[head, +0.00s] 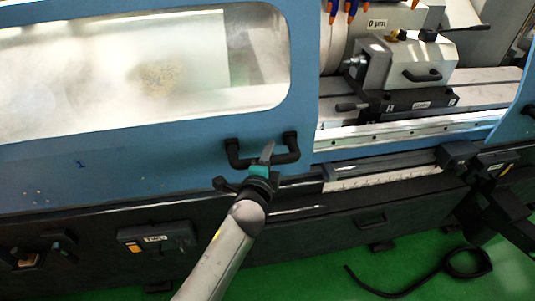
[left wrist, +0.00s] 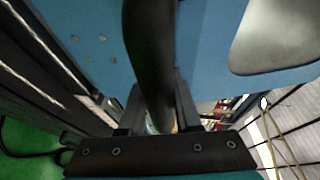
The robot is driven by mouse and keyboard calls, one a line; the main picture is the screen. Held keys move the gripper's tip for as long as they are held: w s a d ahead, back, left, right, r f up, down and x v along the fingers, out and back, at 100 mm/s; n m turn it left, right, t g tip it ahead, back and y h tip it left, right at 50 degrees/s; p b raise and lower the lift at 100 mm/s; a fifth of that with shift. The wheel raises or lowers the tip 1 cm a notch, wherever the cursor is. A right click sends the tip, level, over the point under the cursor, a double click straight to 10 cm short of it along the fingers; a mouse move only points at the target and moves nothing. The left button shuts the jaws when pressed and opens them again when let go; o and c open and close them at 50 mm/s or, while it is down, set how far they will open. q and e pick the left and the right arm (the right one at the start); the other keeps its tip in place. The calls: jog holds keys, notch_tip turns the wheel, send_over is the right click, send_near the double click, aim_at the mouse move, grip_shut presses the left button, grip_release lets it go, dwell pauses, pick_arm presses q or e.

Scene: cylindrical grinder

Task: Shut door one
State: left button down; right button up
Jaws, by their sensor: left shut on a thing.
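Door one (head: 190,140) is a blue panel with a large window and a small "1" on its lower left. It stands at the left in the head view, and the machine's inside is exposed to the right of its edge. Its black handle (head: 235,152) sits near that right edge. My left gripper (head: 264,163) is at the handle, shut on it. In the left wrist view the dark handle bar (left wrist: 150,50) runs between the two fingers of the left gripper (left wrist: 158,105). My right gripper is not in view.
A grey workhead unit (head: 405,65) sits on the machine table inside the opening. A blue panel with a black handle (head: 529,112) shows at the right edge. Below are the black machine base (head: 330,230) and a black cable (head: 425,285) on the green floor.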

pick_arm(q)
jog(key=c, duration=1)
grip_release()
jog(key=shift+d, duration=0.2)
jog(key=o, duration=0.4)
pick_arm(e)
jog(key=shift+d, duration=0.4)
pick_arm(q)
jog(key=v, duration=1.5)
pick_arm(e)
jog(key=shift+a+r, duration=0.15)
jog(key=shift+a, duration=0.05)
